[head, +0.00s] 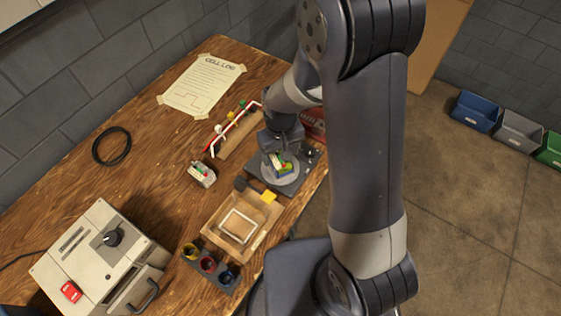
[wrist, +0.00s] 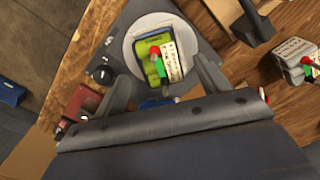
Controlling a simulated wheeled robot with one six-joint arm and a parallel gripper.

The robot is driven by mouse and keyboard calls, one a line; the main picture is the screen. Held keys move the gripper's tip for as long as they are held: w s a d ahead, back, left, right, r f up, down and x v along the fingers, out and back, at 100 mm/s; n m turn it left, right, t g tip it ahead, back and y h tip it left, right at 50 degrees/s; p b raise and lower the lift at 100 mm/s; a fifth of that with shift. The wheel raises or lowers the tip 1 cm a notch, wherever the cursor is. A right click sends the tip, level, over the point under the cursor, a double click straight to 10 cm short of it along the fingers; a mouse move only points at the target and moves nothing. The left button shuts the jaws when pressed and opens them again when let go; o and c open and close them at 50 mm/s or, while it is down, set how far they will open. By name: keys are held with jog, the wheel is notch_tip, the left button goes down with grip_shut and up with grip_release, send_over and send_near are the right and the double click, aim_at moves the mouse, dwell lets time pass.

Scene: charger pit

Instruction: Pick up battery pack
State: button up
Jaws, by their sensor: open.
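A battery pack (wrist: 162,58) with yellow-green sides, a pale slotted strip and red and green ends lies on a round light-grey plate (wrist: 133,36) of a dark stand. In the head view the pack (head: 283,166) shows below my wrist, partly covered. My gripper (wrist: 162,84) is open, with one finger on each side of the plate. The pack lies between the fingers' lines, and no contact shows. In the head view my gripper (head: 272,150) hangs over the stand. A second pale grey pack (head: 202,174) with red and green parts lies on the table left of the stand.
A wooden tray (head: 213,226) with a yellow block is in front of the stand, with several colored cups beside it. A beige charger box (head: 100,262) stands at front left. The table's right edge is close to the stand.

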jog(key=shift+f, duration=2)
jog(key=shift+c, duration=0.3)
jog(key=c, duration=1.4)
jog(key=shift+r, duration=0.15)
